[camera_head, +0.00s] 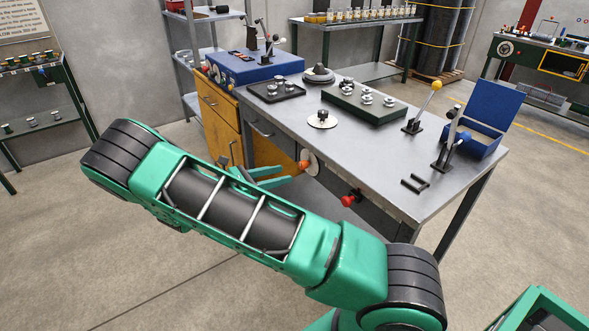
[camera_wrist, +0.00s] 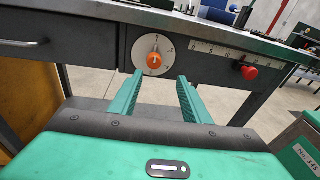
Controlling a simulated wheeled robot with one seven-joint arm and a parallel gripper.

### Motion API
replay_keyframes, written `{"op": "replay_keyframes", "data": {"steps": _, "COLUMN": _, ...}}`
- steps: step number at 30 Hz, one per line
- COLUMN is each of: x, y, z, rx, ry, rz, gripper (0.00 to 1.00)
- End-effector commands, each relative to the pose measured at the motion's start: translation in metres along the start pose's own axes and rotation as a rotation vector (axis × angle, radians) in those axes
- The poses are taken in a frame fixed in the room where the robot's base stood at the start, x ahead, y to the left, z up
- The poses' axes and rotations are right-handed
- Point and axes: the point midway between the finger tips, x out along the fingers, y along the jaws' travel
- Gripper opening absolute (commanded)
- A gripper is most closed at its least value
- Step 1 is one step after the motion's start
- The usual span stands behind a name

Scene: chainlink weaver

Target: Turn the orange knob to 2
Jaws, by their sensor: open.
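The orange knob (camera_head: 304,164) sits on a round white dial (camera_head: 313,158) on the front of the grey workbench. In the wrist view the orange knob (camera_wrist: 154,60) is at the dial's centre, and a 0 shows at the top of the white dial (camera_wrist: 146,46). The other marks are too small to read surely, and I cannot tell where the knob points. My gripper (camera_wrist: 160,76) is open and empty, its two green fingers pointing at the dial, with the knob just beyond and slightly left of centre between the tips. The gripper (camera_head: 287,174) appears short of the knob in the head view.
A red knob (camera_wrist: 249,72) projects from the bench front to the right of the dial, beside a numbered strip (camera_wrist: 215,52). A drawer handle (camera_wrist: 20,43) is on the left. The benchtop (camera_head: 370,160) holds levers, trays and a blue box (camera_head: 485,115).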

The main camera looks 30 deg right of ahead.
Motion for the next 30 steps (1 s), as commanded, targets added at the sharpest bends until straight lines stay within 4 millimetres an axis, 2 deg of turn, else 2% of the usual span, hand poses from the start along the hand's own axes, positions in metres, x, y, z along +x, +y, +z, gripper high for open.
{"op": "replay_keyframes", "data": {"steps": 6, "x": -0.020, "y": 0.008, "z": -0.009, "rx": -0.092, "ry": -0.124, "rz": 0.044, "gripper": 0.43}}
{"op": "replay_keyframes", "data": {"steps": 11, "x": -0.019, "y": 0.009, "z": -0.008, "rx": -0.108, "ry": -0.147, "rz": 0.047, "gripper": 0.43}}
{"op": "replay_keyframes", "data": {"steps": 14, "x": -0.008, "y": 0.009, "z": -0.007, "rx": -0.110, "ry": -0.147, "rz": 0.047, "gripper": 0.43}}
{"op": "replay_keyframes", "data": {"steps": 24, "x": 0.050, "y": 0.012, "z": 0.002, "rx": -0.108, "ry": -0.145, "rz": 0.045, "gripper": 0.43}}
{"op": "replay_keyframes", "data": {"steps": 30, "x": 0.074, "y": 0.014, "z": 0.005, "rx": -0.108, "ry": -0.145, "rz": 0.047, "gripper": 0.43}}
